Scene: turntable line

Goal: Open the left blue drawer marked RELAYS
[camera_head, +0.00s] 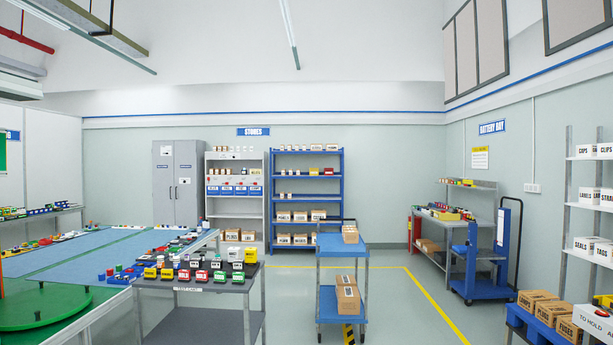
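A grey-white shelf unit (209,215) stands against the back wall under the STORES sign (253,131). Across its middle is a row of blue and white fronts (232,190), which may be the drawers. Their labels are too small to read, so I cannot tell which one says RELAYS. They look shut, but this is hard to tell from here. My gripper is not in view.
A blue cart (341,243) with boxes stands in front of the shelves. A grey table (200,283) with several small coloured items and the blue-topped line (90,259) fill the left. Floor (400,300) is clear right of the cart. A blue lift trolley (480,285) stands further right.

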